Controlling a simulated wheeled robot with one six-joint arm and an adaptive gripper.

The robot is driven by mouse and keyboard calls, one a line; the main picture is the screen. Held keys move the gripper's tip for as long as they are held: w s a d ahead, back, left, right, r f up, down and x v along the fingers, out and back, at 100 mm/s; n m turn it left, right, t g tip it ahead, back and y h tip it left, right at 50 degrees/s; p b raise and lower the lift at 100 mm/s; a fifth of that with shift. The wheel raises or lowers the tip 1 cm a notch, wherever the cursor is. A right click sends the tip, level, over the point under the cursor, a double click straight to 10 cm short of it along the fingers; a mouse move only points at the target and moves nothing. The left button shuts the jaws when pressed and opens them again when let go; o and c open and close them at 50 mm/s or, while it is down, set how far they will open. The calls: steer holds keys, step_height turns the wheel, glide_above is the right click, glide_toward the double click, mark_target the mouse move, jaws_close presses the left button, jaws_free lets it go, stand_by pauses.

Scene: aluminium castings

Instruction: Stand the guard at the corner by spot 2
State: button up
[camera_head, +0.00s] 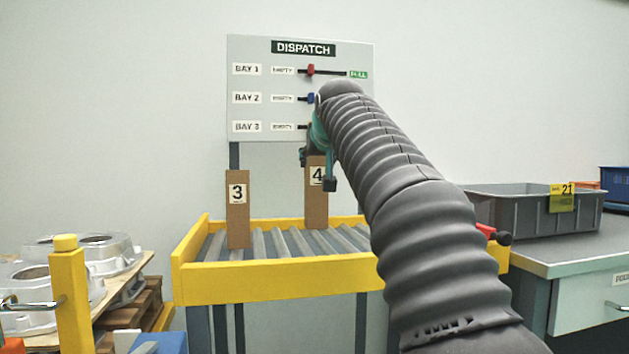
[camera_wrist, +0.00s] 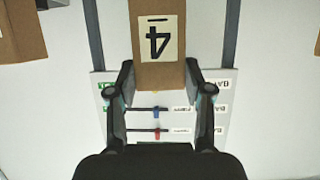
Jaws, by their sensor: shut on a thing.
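A tall brown cardboard guard marked 4 (camera_head: 316,205) is upright over the back of the roller conveyor (camera_head: 270,277). My gripper (camera_head: 317,158) is at its top end, partly behind my arm. In the wrist view the picture is upside down, and the two fingers of my gripper (camera_wrist: 160,82) close on both sides of this guard (camera_wrist: 143,68). I cannot tell whether its foot touches the rollers. A second guard marked 3 (camera_head: 238,222) stands upright to the left, apart from it. No spot marked 2 is readable.
Metal castings (camera_head: 75,258) lie on a wooden pallet at left, behind a yellow post (camera_head: 70,295). The dispatch board (camera_head: 262,112) is behind my gripper. A grey bin (camera_head: 520,215) stands on the right bench. Another brown cardboard piece (camera_wrist: 22,32) shows upper left in the wrist view.

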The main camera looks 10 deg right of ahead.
mark_target(318, 176)
steer(key=shift+f+b, duration=0.45)
steer(key=shift+f, duration=1.15)
steer(key=shift+f, duration=0.15)
steer(key=o, duration=1.4)
steer(key=v, duration=1.3)
steer(key=shift+s+d+r, duration=0.2)
steer(key=shift+s+r, duration=0.05)
steer(key=shift+s, duration=0.1)
